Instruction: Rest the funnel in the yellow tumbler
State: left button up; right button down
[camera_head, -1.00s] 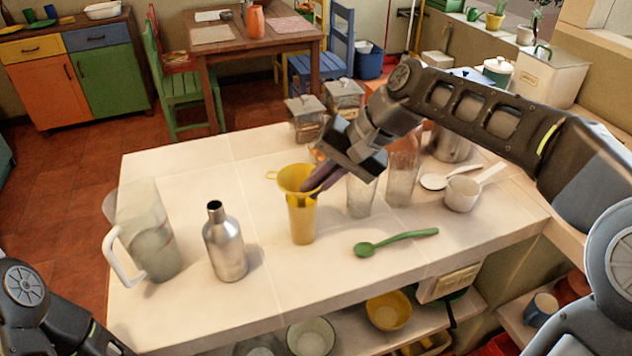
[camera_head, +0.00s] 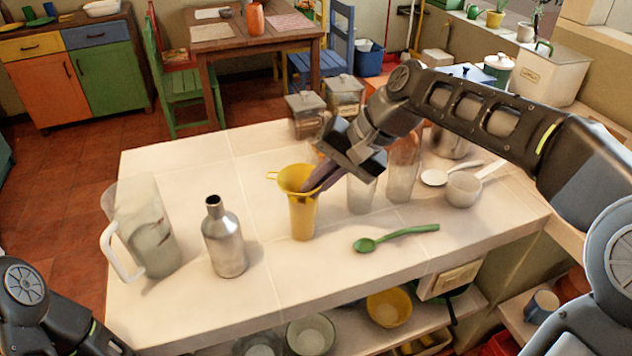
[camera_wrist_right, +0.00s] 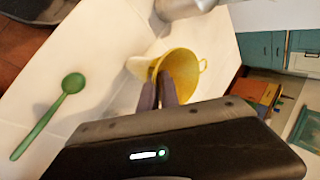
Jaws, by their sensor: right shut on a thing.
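The yellow funnel (camera_head: 297,174) is upright at the top of the yellow tumbler (camera_head: 304,220) on the pale counter. Its cone is at the tumbler's mouth, and its spout is hidden. I cannot tell whether the cone fully touches the rim. My right gripper (camera_head: 309,187) reaches in from the right and is shut on the funnel's near-right wall. In the right wrist view the dark fingers (camera_wrist_right: 158,88) pinch the wall of the funnel (camera_wrist_right: 184,68); the tumbler is not clearly seen there. My left arm shows at the lower left, but its gripper is out of view.
A metal bottle (camera_head: 224,240) and clear pitcher (camera_head: 150,235) stand left. A green spoon (camera_head: 395,238) lies front right. The counter's left back is clear.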

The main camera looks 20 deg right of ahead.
jog(key=shift+f, duration=0.15)
jog(key=c, duration=1.5)
grip_release()
jog(key=shift+d, duration=0.1)
jog(key=shift+v, duration=3.95)
